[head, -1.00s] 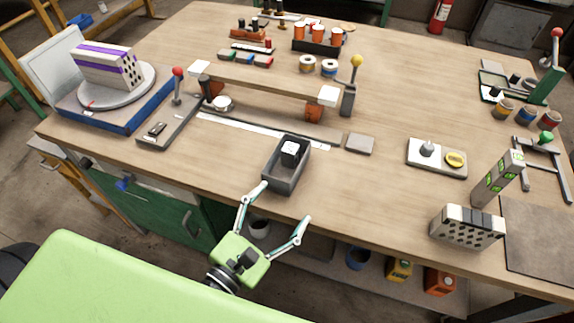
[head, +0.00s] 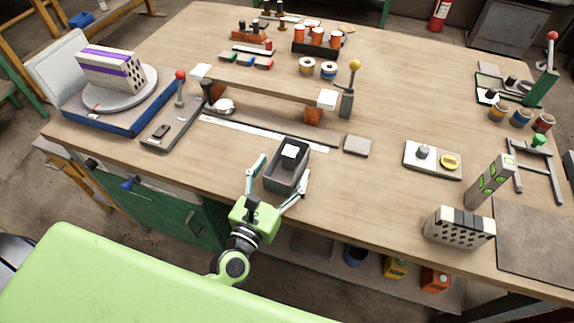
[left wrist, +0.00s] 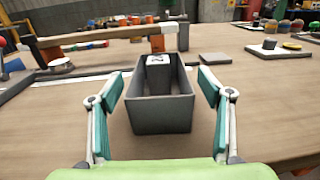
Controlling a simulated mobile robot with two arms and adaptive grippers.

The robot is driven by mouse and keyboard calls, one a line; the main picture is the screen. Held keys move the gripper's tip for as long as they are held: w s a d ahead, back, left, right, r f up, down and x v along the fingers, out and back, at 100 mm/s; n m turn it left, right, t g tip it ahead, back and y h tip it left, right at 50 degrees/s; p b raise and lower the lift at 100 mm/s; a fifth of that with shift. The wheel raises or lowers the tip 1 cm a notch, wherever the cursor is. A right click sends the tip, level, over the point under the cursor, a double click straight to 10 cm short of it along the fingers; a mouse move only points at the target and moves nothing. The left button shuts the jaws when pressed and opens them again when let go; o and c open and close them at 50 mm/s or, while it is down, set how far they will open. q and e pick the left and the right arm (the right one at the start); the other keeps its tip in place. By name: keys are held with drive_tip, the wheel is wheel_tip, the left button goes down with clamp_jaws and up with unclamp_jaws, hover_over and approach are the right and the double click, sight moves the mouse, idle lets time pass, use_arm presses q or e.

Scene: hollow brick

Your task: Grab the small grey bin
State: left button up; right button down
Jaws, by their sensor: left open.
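The small grey bin (head: 287,181) stands upright on the wooden table near its front edge. It holds a small block with a white top (head: 290,152). My left gripper (head: 281,172) is open, with one finger to the left of the bin and the other to its right near the front. In the left wrist view the bin (left wrist: 160,116) sits between the two spread fingers of the gripper (left wrist: 163,88). A gap shows on each side, so the fingers look apart from the walls. My right gripper is not in view.
A low wooden beam on blocks (head: 265,83) stands behind the bin. A flat grey plate (head: 357,146) lies to its right. A hollow brick (head: 459,228) stands at the front right. A blue-framed turntable (head: 120,112) is at the left.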

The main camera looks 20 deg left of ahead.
sight(288, 158)
use_arm(q)
drive_tip(key=w, duration=0.3)
drive_tip(key=shift+w+d+p, duration=0.15)
drive_tip(key=shift+w+p, duration=0.15)
drive_tip(key=shift+w, duration=0.05)
drive_tip(key=c, duration=1.2)
drive_tip(key=shift+r, duration=0.15)
